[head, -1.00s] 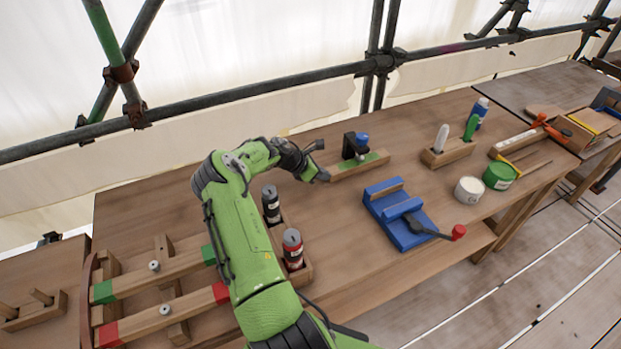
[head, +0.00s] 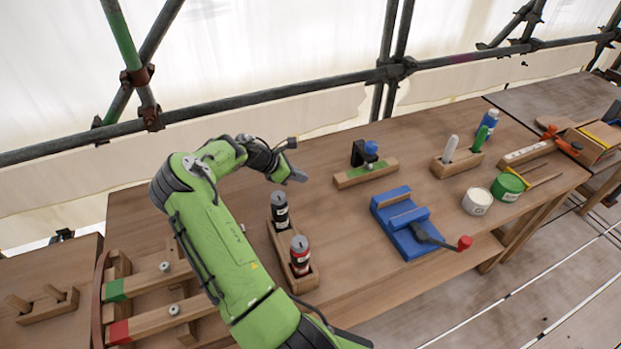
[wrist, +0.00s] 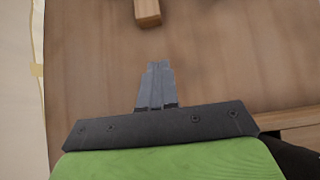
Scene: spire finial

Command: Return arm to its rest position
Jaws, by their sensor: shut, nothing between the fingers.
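My green arm reaches over the left part of the wooden workbench. My gripper (head: 298,176) hangs above the bench top, left of a wooden block with a green strip (head: 366,174). In the wrist view my gripper (wrist: 156,85) is shut with its fingers together and nothing between them. The end of a wooden piece (wrist: 147,12) shows beyond the fingertips, apart from them.
A blue vise (head: 404,222) with a red-tipped handle sits mid-bench. Wooden rails with green and red ends lie left. Scaffold pipes (head: 270,92) run behind the bench. Bare bench top surrounds the gripper.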

